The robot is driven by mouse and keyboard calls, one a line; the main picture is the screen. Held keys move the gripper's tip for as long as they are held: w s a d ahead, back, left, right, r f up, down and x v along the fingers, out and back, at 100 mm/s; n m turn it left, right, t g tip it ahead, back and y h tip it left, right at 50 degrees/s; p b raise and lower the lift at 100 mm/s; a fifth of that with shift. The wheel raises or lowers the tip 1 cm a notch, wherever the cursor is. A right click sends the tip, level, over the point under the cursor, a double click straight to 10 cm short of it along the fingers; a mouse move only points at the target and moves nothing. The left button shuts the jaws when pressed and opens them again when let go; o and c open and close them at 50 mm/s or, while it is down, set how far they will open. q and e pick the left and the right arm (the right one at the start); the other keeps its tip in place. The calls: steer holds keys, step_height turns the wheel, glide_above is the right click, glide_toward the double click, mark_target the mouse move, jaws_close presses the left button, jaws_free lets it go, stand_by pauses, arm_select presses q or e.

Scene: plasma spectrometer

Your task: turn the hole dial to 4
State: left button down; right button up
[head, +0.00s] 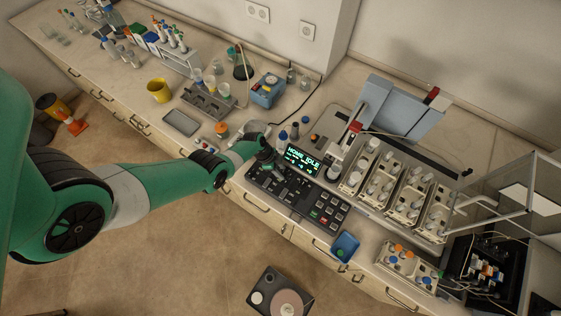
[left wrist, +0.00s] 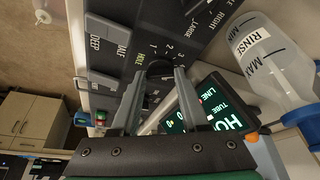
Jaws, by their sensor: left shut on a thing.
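The hole dial (left wrist: 159,67) is a round black knob on the dark control panel (head: 325,211), with "HOLE" and small numbers, including 1 and 2, printed beside it in the left wrist view. My left gripper (left wrist: 160,74) is shut on the dial, one grey finger on each side. In the head view my left gripper (head: 266,158) is at the panel's upper left end and hides the dial. I cannot tell which number the dial points to. The lit screen (head: 302,159) beside the panel reads "HOME IDLE" in the head view. My right gripper is not in view.
A rinse bottle (left wrist: 262,55) stands close to my left gripper in the left wrist view. Sample racks (head: 398,190) stand right of the panel. A blue object (head: 345,246) lies near the counter's front edge. A grey tray (head: 181,123) is to the left.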

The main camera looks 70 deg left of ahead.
arm_select(q)
steer(key=shift+a+f+m+g, duration=0.1)
steer(key=shift+m+g, duration=0.2)
steer(key=shift+m, duration=0.5)
steer(key=shift+h, duration=0.3)
steer(key=shift+c, duration=2)
jaws_free()
steer(key=shift+r, duration=0.2)
